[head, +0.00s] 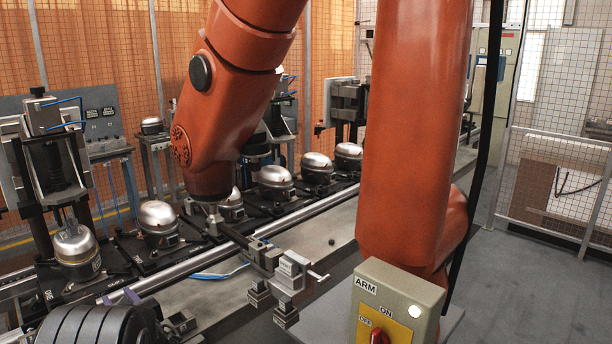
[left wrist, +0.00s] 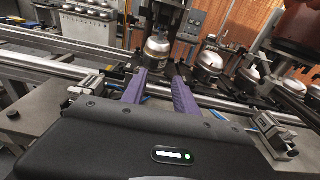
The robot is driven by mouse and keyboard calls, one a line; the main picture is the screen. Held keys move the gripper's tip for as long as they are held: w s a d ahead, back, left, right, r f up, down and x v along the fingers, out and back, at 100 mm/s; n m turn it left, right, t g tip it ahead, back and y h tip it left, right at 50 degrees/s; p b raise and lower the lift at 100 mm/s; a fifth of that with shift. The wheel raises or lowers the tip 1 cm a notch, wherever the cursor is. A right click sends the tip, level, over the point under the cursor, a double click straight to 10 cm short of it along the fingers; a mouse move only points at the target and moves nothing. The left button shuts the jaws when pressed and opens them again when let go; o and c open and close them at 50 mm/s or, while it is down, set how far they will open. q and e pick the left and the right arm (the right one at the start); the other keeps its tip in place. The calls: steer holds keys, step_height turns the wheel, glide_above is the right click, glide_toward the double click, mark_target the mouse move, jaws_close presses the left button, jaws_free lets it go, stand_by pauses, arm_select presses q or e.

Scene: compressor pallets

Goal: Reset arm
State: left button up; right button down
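An orange industrial arm (head: 240,80) reaches down over the compressor line in the head view. Its thick upright part (head: 412,130) stands right of centre. A control box (head: 430,295) marked ARM, with a yellow ON/OFF plate (head: 367,312), is at the bottom. Its red knob (head: 379,338) is cut by the lower edge, so its setting cannot be told. A pale round lamp or button (head: 414,312) is beside the plate. My left gripper (left wrist: 160,84) shows two purple fingers, apart and empty, in the left wrist view. It is far left of the box. My right gripper is not in view.
Silver-topped compressors (head: 158,216) stand on black pallets along a rail conveyor (head: 310,208). A press station (head: 50,160) stands at left. Mesh fencing (head: 560,190) closes the right; the grey floor (head: 530,290) there is clear.

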arm_select(q)
steer(key=s+d+f+n+g+h, duration=0.45)
steer(key=s+d+f, duration=0.35)
steer(key=f, duration=0.5)
steer(key=s+d+f+n+g+h, duration=0.3)
steer(key=s+d+f+n+h, duration=0.25)
steer(key=d+f, duration=0.6)
steer(key=s+d+f+n+h, duration=0.2)
steer(key=s+d+f+n, duration=0.2)
steer(key=d, duration=0.2)
steer(key=s+d+f+n+g+h, duration=0.1)
steer(key=s+d+f+n+h, duration=0.1)
steer(key=s+d+f+n, duration=0.3)
steer(key=s+d+f+n+h, duration=0.2)
steer(key=d+n, duration=0.1)
steer(key=d, duration=0.4)
steer(key=s+d+f+n+g, duration=0.1)
steer(key=s+d+n, duration=0.1)
steer(key=s, duration=0.2)
steer(key=s+d+f+n+h, duration=0.1)
steer(key=s+d+n, duration=0.1)
steer(key=s, duration=0.3)
steer(key=shift+s+d+f+n+g, duration=0.15)
steer(key=shift+d+n+g, duration=0.2)
steer(key=shift+n, duration=0.35)
